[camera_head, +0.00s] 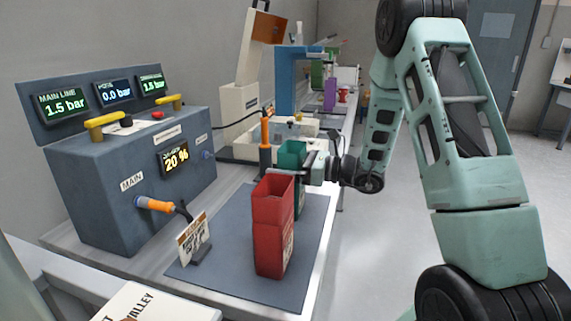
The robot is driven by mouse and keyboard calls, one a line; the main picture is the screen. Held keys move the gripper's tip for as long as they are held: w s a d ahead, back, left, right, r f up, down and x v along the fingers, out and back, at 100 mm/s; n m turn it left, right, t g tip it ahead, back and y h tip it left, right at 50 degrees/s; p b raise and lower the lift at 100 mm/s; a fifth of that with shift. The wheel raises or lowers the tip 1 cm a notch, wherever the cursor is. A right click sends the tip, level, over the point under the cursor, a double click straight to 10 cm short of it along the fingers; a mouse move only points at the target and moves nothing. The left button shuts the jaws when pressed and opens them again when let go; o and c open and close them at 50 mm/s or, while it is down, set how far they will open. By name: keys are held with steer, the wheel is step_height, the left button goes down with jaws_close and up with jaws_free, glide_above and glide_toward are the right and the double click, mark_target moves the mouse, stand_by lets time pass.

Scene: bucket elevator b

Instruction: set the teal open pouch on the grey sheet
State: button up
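The teal open pouch (292,150) stands upright behind the red pouch, at the far part of the grey sheet (225,256). Its open top shows; the red pouch hides much of its lower part, so I cannot tell whether its base touches the sheet. My gripper (292,168) reaches in from the right at the pouch's upper part. One finger lies across its near side; the far finger is mostly hidden. I cannot tell whether the fingers press on it.
A red open pouch (270,230) stands on the sheet just in front. A small sign (193,240) stands at the sheet's left edge. A blue-grey control box (130,190) is at left. An orange-handled tool (265,135) stands upright behind. The sheet's front right is bare.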

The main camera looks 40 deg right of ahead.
steer(key=shift+r, duration=0.2)
steer(key=v, duration=1.2)
steer(key=shift+b, duration=0.45)
steer(key=shift+f, duration=0.1)
